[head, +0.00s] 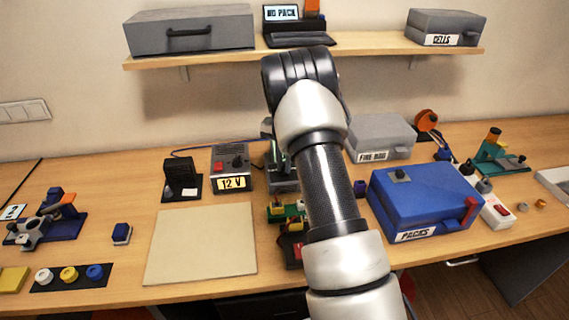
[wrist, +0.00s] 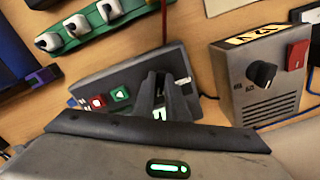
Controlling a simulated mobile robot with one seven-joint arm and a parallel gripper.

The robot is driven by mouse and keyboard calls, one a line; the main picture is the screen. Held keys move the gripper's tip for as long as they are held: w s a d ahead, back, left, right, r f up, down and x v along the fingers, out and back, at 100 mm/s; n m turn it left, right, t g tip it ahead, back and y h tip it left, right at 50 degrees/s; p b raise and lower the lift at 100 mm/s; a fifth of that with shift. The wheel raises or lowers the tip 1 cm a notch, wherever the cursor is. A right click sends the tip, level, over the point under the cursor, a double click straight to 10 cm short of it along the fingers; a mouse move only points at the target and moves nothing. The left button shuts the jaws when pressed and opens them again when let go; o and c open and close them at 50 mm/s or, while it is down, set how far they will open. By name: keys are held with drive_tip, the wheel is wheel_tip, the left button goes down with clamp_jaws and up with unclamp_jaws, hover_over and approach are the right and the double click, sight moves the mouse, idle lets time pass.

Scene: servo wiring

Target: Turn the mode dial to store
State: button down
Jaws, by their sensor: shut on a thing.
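In the wrist view, a grey device (wrist: 100,82) with a red button and a green button lies flat on the table. My gripper (wrist: 163,98) points down at its panel, right of the buttons. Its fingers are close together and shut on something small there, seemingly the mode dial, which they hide. Markings by the fingertips are too small to read, so the dial's setting cannot be told. In the head view, my arm covers most of this device (head: 283,184) and my gripper.
Beside the device stands a 12 V box (head: 232,168) with a black knob (wrist: 262,74) and red switch. A green rack (wrist: 92,24) with white-topped pieces is close on the other side. A blue PACKS case (head: 425,200) stands right. A bare beige mat (head: 200,245) lies left.

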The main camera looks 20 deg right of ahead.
drive_tip(key=m, duration=0.5)
drive_tip(key=shift+w+a+r+m, duration=0.1)
drive_tip(key=shift+w+m, duration=0.1)
drive_tip(key=shift+m, duration=0.2)
idle(0.4)
drive_tip(key=c, duration=1.8)
unclamp_jaws()
wheel_tip(320, 180, up, 17)
drive_tip(key=shift+r+p, duration=0.2)
drive_tip(key=shift+p, duration=0.15)
